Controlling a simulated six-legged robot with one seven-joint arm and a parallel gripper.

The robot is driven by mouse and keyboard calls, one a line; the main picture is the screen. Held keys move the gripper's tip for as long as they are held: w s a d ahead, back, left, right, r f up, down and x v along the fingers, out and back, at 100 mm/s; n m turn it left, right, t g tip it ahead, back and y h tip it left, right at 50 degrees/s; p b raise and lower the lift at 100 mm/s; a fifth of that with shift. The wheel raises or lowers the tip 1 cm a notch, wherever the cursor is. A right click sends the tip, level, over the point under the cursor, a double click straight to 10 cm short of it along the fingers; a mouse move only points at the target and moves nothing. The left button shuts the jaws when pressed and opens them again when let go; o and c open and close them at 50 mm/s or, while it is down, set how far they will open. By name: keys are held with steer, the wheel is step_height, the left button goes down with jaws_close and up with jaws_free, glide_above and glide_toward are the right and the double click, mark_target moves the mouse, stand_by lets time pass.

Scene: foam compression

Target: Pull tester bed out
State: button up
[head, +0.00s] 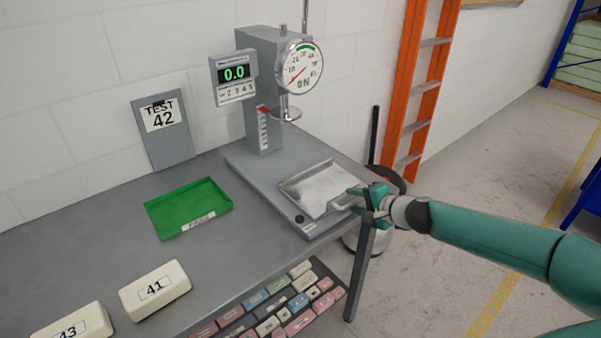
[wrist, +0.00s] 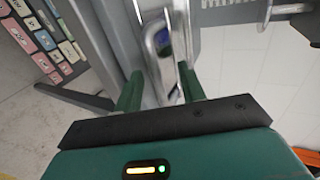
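The tester (head: 262,95) stands on the table with a round dial and a display reading 0.0. Its bed (head: 318,186) is a pale, shallow metal tray on the grey base, below the round press plate (head: 286,114). My gripper (head: 358,200) is at the bed's right front edge, by its handle. In the wrist view my gripper (wrist: 161,82) has its two green fingers apart, with the shiny metal handle (wrist: 153,52) between or just beyond their tips. Contact with the handle cannot be made out. The bed appears empty.
A green tray (head: 188,206) lies left of the tester. Foam blocks marked 41 (head: 155,289) and 43 (head: 72,323) lie at the front left. A TEST 42 board (head: 163,130) leans on the wall. Several coloured blocks (head: 280,308) sit below the table edge. An orange ladder (head: 412,100) stands behind.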

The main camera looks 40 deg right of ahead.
steer(key=shift+s, duration=0.1)
steer(key=v, duration=0.5)
steer(key=shift+s+r, duration=0.2)
steer(key=shift+r, duration=0.2)
stand_by(0.5)
